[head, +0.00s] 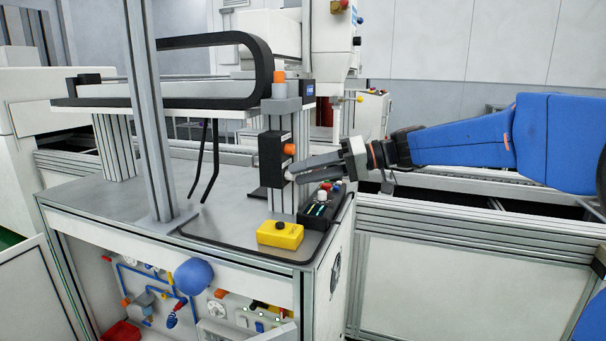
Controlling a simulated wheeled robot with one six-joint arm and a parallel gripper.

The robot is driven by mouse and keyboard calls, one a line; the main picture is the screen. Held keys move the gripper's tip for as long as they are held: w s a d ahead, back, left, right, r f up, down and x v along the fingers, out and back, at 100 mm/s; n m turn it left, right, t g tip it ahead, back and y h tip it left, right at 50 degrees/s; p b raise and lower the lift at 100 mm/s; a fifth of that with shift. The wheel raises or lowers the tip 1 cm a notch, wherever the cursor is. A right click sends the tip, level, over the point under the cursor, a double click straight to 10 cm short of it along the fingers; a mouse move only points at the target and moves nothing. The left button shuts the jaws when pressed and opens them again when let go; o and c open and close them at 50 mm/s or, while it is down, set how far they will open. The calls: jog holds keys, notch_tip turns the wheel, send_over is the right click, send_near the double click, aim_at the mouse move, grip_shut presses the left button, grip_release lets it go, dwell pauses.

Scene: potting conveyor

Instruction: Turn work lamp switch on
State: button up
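I cannot tell for certain which control is the work lamp switch. An upright black box (270,158) with an orange knob (289,150) is mounted on the grey post at the bench's right side. A yellow box (280,235) with a black button on top sits at the bench's front corner. A black control box (322,205) with several small buttons and a white-and-red knob lies right of the post. My gripper (291,178) reaches in from the right, its fingertips beside the black box, just below the orange knob. Contact and finger gap are unclear.
A tall grey post (150,120) and a black cable loop (262,60) stand over the bench (120,205). A conveyor (470,220) runs behind and right. A blue ball-like object (193,277) shows before the open cabinet below. The bench top's left part is mostly clear.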

jog(key=shift+a+f, duration=0.1)
jog(key=shift+a, duration=0.25)
grip_shut()
jog(key=shift+w+m, duration=0.1)
jog(key=shift+m, duration=0.2)
jog(key=m+y, duration=0.1)
jog(key=m+g, duration=0.1)
jog(key=m, duration=0.1)
jog(key=shift+w+f+m+y, duration=0.1)
jog(key=shift+f+m+y, duration=0.1)
jog(key=shift+m+y, duration=0.15)
jog(key=m, duration=0.2)
jog(key=m+y, duration=0.2)
jog(key=m, duration=0.1)
jog(key=shift+f+m+g+y, duration=0.25)
jog(key=shift+m+g, duration=0.05)
jog(key=shift+m, duration=0.05)
dwell(0.4)
